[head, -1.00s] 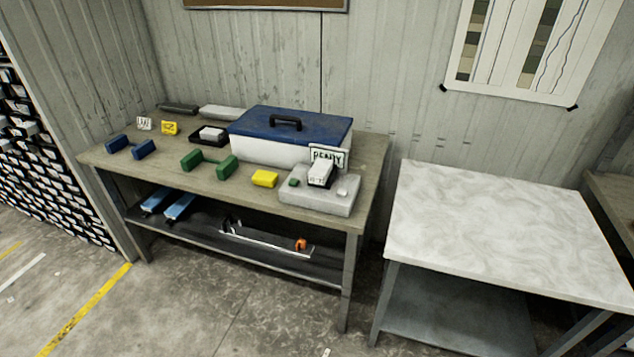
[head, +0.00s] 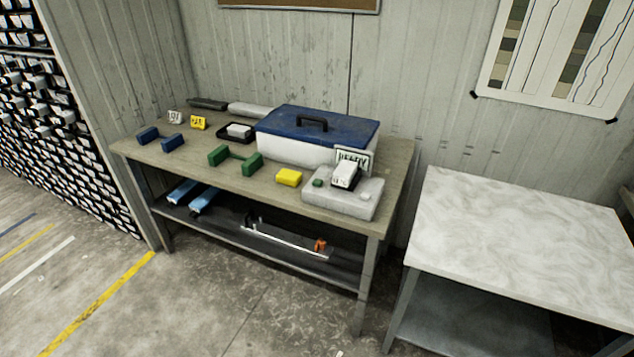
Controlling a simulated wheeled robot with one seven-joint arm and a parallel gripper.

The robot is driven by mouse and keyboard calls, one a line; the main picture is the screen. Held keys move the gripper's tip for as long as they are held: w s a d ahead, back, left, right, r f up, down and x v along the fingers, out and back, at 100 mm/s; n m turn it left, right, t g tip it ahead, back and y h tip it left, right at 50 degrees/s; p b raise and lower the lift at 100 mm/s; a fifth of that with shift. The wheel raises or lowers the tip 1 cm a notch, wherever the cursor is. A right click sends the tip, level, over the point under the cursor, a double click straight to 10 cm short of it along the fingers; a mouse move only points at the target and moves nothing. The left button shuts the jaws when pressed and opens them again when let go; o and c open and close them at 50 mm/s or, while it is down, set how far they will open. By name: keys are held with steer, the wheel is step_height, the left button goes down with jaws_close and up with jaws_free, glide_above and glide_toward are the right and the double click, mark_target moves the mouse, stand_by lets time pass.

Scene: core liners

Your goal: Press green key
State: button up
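A small green key (head: 318,183) sits on the left part of a light grey device (head: 340,206) at the right end of the workbench (head: 222,187). A white block in a dark holder (head: 346,174) stands on the device beside the key, and a small pale key (head: 365,196) is on its right. A sign reading READY (head: 354,160) stands behind. My gripper is not in view.
A blue-lidded white box (head: 317,131) stands behind the device. A yellow block (head: 288,177), green dumbbell-shaped piece (head: 235,159) and blue one (head: 160,139) lie leftward. A marble-topped table (head: 520,245) stands right. Open floor (head: 215,300) lies in front.

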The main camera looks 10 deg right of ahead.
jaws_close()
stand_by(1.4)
